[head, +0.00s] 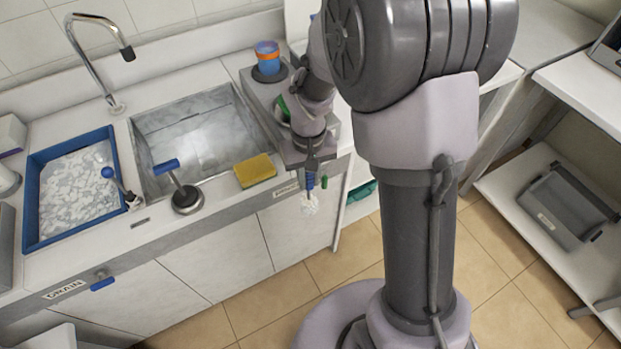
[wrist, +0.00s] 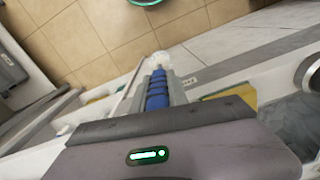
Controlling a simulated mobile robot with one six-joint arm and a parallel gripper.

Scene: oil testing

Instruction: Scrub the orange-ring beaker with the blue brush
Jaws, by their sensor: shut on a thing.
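My gripper (head: 312,163) points down in front of the counter's front edge, right of the sink. It is shut on the blue brush (head: 310,182), whose white bristle head hangs lowest, over the floor. In the wrist view the brush's blue handle (wrist: 157,92) runs away from the jaws to the pale bristles. The orange-ring beaker (head: 267,50), blue with an orange band, stands on a dark round base at the back of the counter, right of the sink. The gripper and brush are well apart from it. The wrist view does not show the beaker.
A metal sink (head: 200,135) with a tall tap (head: 98,55) lies left of my arm. A yellow sponge (head: 255,170) and a blue-handled knob (head: 180,190) sit at its front edge. A blue tray (head: 32,200) of pale chips is further left. A grey bin (head: 570,205) stands on the right shelf.

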